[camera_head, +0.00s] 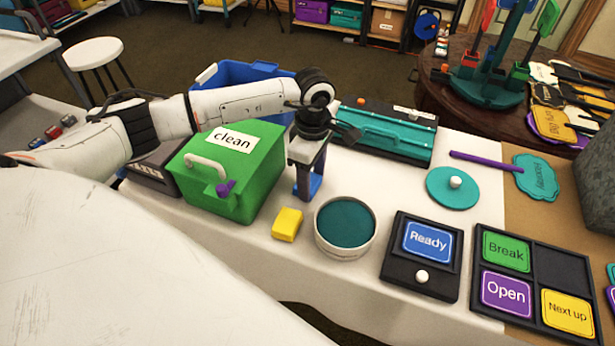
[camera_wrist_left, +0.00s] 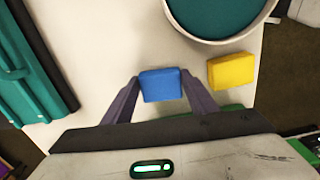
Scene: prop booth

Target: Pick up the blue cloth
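The blue cloth (camera_wrist_left: 160,85) is a small folded block on the white table, and it lies between the fingertips of my left gripper (camera_wrist_left: 159,78) in the left wrist view. One finger is at each side of the cloth, very close to it. The gripper looks open, with no clear grip on the cloth. In the head view my left gripper (camera_head: 309,185) points down at the table, and the blue cloth (camera_head: 316,184) shows partly between its dark fingers. My right gripper is in neither view.
A yellow block (camera_head: 287,224) and a round teal-filled tub (camera_head: 345,224) stand close to the gripper. A green "clean" bin (camera_head: 262,170) is at its left, with a blue crate (camera_head: 234,73) behind. A teal case (camera_head: 386,133) stands behind, and a "Ready" card holder (camera_head: 397,264) is at the right.

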